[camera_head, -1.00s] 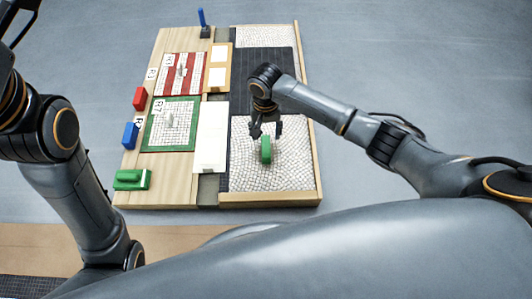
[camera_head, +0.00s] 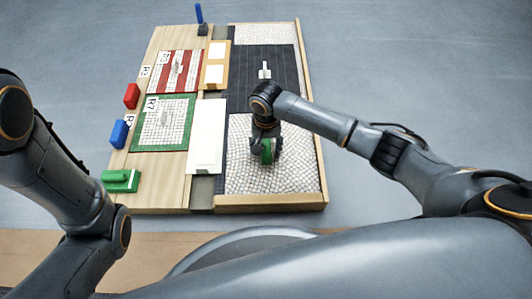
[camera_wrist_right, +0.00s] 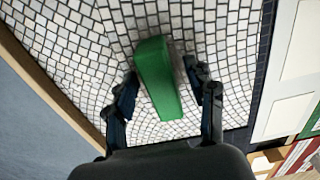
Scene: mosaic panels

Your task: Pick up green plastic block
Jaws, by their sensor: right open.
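The green plastic block (camera_head: 267,150) stands on the white mosaic area at the front right of the board. It also shows in the right wrist view (camera_wrist_right: 157,77) as a long green bar. My right gripper (camera_head: 265,153) is down over the block. In the right wrist view its fingers (camera_wrist_right: 164,95) are open, one on each side of the block, with gaps between the fingers and the block. The block's lower end near the palm lies between the fingers. My left gripper is not in view; only my left arm shows at the left.
Another green piece (camera_head: 121,181) lies at the board's front left corner, with a blue block (camera_head: 119,134) and a red block (camera_head: 132,96) behind it. A green-framed mosaic panel (camera_head: 162,122) and a white plate (camera_head: 206,137) lie beside the mosaic area. A wooden rim (camera_head: 270,202) edges it.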

